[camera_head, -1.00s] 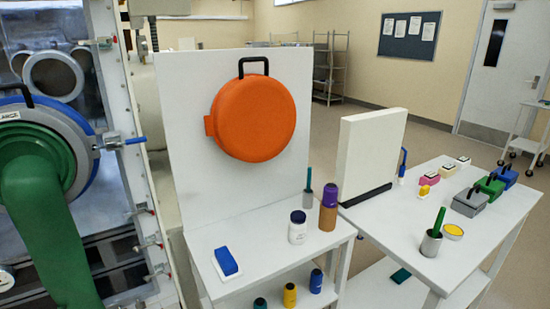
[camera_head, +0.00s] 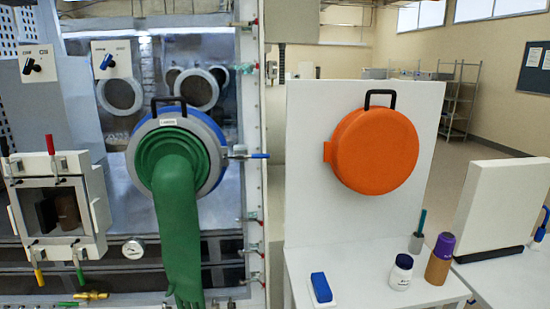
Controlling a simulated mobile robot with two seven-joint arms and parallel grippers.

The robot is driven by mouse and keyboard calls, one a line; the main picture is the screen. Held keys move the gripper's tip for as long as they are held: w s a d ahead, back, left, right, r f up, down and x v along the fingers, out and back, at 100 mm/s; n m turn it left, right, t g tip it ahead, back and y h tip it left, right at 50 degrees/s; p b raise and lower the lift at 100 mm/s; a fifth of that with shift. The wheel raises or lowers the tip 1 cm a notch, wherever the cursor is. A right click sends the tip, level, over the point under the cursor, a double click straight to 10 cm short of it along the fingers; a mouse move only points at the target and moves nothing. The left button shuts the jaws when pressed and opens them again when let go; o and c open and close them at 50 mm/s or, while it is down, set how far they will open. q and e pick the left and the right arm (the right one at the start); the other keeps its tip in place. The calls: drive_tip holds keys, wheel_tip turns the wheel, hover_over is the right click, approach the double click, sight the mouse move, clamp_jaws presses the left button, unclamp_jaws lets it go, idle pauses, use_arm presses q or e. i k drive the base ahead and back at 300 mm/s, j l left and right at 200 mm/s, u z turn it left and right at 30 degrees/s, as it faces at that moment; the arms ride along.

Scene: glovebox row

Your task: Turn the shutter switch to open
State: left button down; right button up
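Two switch boxes with white faces are at the upper left. The left switch (camera_head: 37,64) has a dark handle, and the right switch (camera_head: 111,59) has a blue handle; both handles look tilted. Small printed labels sit above each handle, but they are too small to read, so I cannot tell which is the shutter switch. Neither of my grippers is in view.
A green glove (camera_head: 178,220) hangs from a round port on the glovebox. A small windowed chamber (camera_head: 60,203) with red and yellow handles is at left. An orange round cover (camera_head: 375,150) hangs on a white panel above a white table (camera_head: 370,288).

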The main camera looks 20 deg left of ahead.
sight(108, 57)
drive_tip(key=u, duration=1.7)
